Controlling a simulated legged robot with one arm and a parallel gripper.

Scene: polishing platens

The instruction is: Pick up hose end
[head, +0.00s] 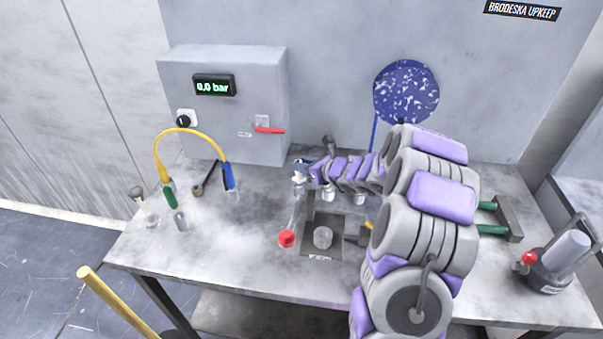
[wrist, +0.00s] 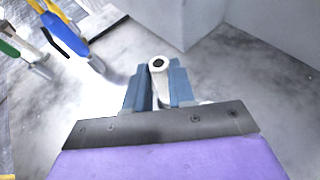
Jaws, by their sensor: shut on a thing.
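A yellow hose (head: 190,131) arches at the left of the bench, with a green end (head: 169,194) and a blue end (head: 228,177) pointing down. The blue end also shows at the upper left of the wrist view (wrist: 66,34), with the green end (wrist: 9,48) at its left edge. My gripper (head: 301,172) is right of the blue end and apart from it. In the wrist view its blue fingers (wrist: 158,88) are shut on a small pale tube-like piece (wrist: 158,66) with a dark hole at its top. I cannot tell what this piece belongs to.
A grey box (head: 225,130) with a "0,0 bar" display and a red lever (head: 270,130) stands behind. A red knob (head: 287,239) is near a square recess (head: 310,249). A blue speckled disc (head: 406,91) is at the back. Bare bench lies front left.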

